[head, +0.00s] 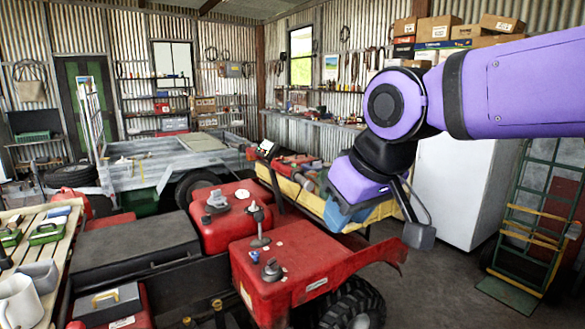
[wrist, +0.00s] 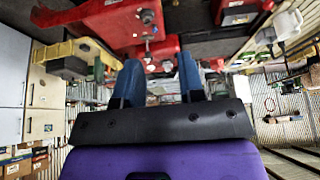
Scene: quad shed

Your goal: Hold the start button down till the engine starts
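The red quad (head: 300,255) stands in front of me, with a black seat (head: 135,245) and a large black tyre. On its red top are a dark knob (head: 272,270), a small blue piece (head: 254,257) and an upright post (head: 260,228). I cannot tell which part, if any, is the start button. My gripper (head: 337,212) hangs to the right of the quad, apart from it. In the wrist view my gripper (wrist: 158,75) has two blue fingers spread apart with nothing between them. The quad's red body (wrist: 125,22) shows beyond them.
A yellow-sided bench or trailer (head: 300,195) with tools stands behind my gripper. A white fridge (head: 455,190) and a green hand truck (head: 530,230) stand at right. Grey floor is clear at right front.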

